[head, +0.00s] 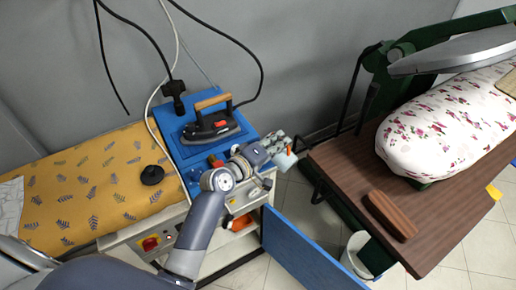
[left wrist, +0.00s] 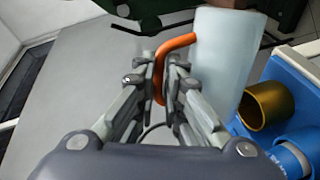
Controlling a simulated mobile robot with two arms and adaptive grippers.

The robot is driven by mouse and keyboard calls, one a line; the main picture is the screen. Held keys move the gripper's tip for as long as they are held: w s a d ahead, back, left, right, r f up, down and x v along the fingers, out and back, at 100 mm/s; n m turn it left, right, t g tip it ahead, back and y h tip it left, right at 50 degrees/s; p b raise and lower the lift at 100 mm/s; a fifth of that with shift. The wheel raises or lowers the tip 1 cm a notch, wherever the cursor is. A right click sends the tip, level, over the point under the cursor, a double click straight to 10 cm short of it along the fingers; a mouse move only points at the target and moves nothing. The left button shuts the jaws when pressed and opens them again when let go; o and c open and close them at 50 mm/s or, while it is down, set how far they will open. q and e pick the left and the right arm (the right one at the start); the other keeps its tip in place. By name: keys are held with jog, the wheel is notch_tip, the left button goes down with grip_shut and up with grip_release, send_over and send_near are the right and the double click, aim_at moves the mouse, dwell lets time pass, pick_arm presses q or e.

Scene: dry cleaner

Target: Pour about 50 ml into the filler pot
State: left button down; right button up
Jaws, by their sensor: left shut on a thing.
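A pale, translucent jug (left wrist: 222,60) with an orange handle (left wrist: 181,42) fills the upper middle of the left wrist view. My left gripper (left wrist: 163,68) is shut on the handle, with the jug beside its fingers. In the head view, my left gripper (head: 275,144) is at the right end of the blue-topped machine, and part of the jug (head: 285,160) shows beside it. An open brass cup (left wrist: 266,104), apparently the filler pot, is right of the jug in the left wrist view. The jug's contents and exact tilt cannot be told.
A blue cylinder (left wrist: 292,155) stands close to the brass cup. An iron (head: 211,121) rests on the blue top (head: 172,135). A blue door (head: 300,250) hangs open below. A brown board (head: 450,215) with a floral press pad (head: 450,120) stands to the right.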

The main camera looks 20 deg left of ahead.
aim_at(287, 152)
pick_arm(q)
jog(key=shift+w+a+r+n+p, duration=0.2)
jog(key=shift+w+a+n+p, duration=0.05)
jog(key=shift+a, duration=0.2)
jog(key=shift+w+a+r+n+p, duration=0.2)
jog(key=shift+a+n, duration=0.05)
jog(key=shift+a, duration=0.15)
dwell(1.1)
jog(key=shift+w+a+r+n, duration=0.1)
jog(key=shift+a+r+n, duration=0.1)
jog(key=shift+a+n, duration=0.1)
dwell(0.5)
jog(key=d+f+m, duration=0.1)
jog(key=s+d+f+m+b, duration=0.2)
jog(key=d, duration=0.1)
jog(key=shift+y, duration=0.3)
jog(key=shift+d+r, duration=0.15)
jog(key=shift+d, duration=0.15)
jog(key=shift+s+d+f+m+b, duration=0.15)
jog(key=shift+f+m+b, duration=0.25)
jog(key=shift+f+m, duration=0.2)
jog(key=s+d+f+m+t+y+b, duration=0.1)
jog(key=s+d+f+m+t+b, duration=0.1)
jog(key=d+f+m+b, duration=0.5)
jog(key=shift+s+d+f+m+t+b, duration=0.35)
jog(key=shift+s+f+m, duration=0.4)
jog(key=shift+f+m, duration=1.1)
jog(key=shift+a+f+n, duration=0.15)
jog(key=shift+f+n, duration=0.15)
jog(key=shift+n, duration=0.05)
